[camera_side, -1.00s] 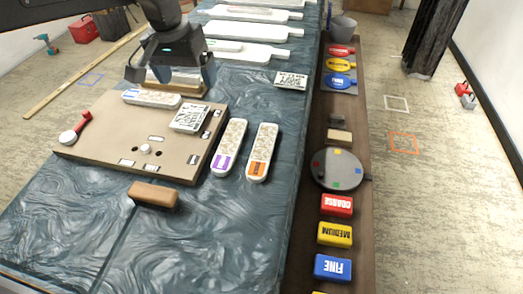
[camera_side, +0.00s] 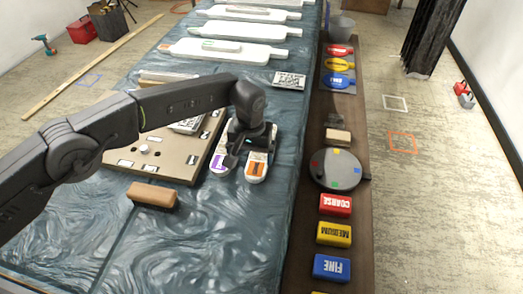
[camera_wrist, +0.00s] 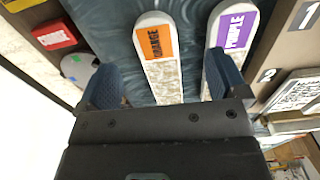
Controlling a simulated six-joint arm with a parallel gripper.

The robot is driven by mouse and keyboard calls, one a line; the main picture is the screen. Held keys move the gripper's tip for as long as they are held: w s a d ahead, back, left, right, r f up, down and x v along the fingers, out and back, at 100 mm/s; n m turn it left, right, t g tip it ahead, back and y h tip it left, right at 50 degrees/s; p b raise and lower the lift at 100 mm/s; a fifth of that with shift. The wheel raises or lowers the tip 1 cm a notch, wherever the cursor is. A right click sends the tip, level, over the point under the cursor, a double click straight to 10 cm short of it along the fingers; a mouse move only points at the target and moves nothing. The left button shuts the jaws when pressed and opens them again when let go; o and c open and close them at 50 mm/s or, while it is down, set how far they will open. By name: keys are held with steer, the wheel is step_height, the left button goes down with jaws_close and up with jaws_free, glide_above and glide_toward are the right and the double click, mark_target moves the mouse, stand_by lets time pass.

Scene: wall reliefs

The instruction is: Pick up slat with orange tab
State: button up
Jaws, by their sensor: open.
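The slat with the orange tab (camera_side: 256,170) lies flat on the blue table cloth. Its tab end also shows in the wrist view (camera_wrist: 157,48), between my fingers. The slat with the purple tab (camera_side: 218,166) lies close beside it on the left in the side view. It also shows in the wrist view (camera_wrist: 234,30), partly behind my right-hand finger. My gripper (camera_wrist: 162,82) is open and empty above the orange-tab slat. In the side view my gripper (camera_side: 248,152) hides the far parts of both slats. I cannot tell its exact height.
A tan board (camera_side: 190,165) lies left of the slats, partly hidden by my arm. A brown wooden block (camera_side: 152,195) lies in front of it. On the right, a dark shelf holds a round grey disc (camera_side: 338,170) and red, yellow and blue blocks. Cloth right of the slats is clear.

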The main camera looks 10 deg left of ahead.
mark_target(255, 173)
steer(key=f, duration=0.7)
steer(key=shift+s+d+f, duration=0.1)
steer(key=shift+d, duration=0.3)
steer(key=c, duration=1.1)
